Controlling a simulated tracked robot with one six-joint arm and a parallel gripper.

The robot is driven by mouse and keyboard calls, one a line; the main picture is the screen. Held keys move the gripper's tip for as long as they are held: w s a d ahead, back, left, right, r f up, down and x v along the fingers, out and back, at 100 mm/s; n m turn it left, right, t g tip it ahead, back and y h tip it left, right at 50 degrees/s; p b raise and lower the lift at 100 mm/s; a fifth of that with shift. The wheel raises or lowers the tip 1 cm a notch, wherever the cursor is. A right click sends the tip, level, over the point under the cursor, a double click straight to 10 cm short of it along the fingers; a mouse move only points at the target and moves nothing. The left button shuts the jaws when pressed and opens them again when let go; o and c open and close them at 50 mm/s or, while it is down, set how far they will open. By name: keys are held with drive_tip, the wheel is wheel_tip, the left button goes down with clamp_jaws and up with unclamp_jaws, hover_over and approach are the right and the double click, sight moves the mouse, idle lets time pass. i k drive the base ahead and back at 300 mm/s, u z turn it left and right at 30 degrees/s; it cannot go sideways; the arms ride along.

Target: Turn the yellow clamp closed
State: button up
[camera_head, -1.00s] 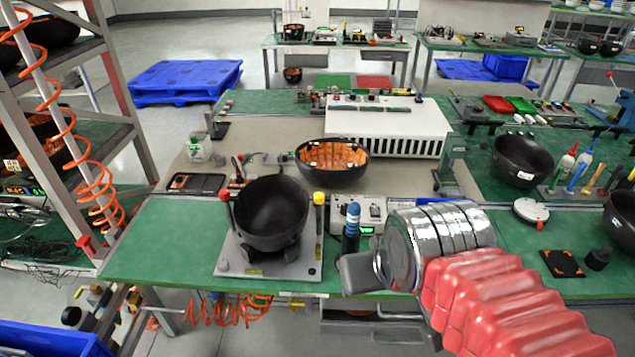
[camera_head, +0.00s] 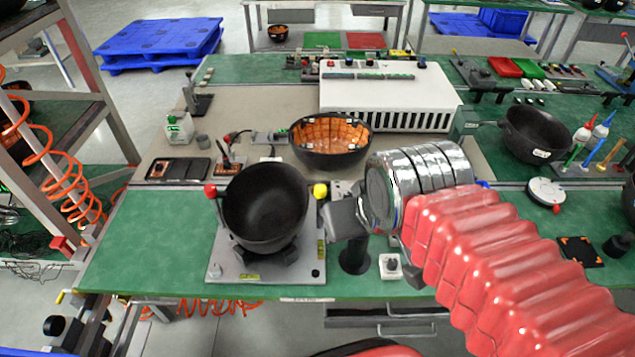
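The yellow clamp shows as a yellow ball knob (camera_head: 320,191) at the right side of the black bowl (camera_head: 264,207). The bowl sits tilted on a grey fixture plate (camera_head: 235,267). A red-knobbed clamp (camera_head: 211,191) stands at the bowl's left side. My gripper (camera_head: 341,218) is a dark grey block just right of and below the yellow knob. I cannot tell whether it touches the clamp. Its fingers are not distinct, so its opening is unclear. My arm hides the area to the right. The yellow clamp's lever is mostly hidden.
A second bowl with an orange inside (camera_head: 330,140) stands behind. A white slotted machine (camera_head: 390,95) is at the back. A black post (camera_head: 355,256) and a small white switch box (camera_head: 390,266) stand below my gripper. The green table (camera_head: 150,270) is clear at front left.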

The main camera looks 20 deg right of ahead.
sight(320, 189)
drive_tip(key=k, duration=1.3)
drive_tip(key=u, duration=0.55)
drive_tip(key=i, duration=1.45)
drive_tip(key=u, duration=0.1)
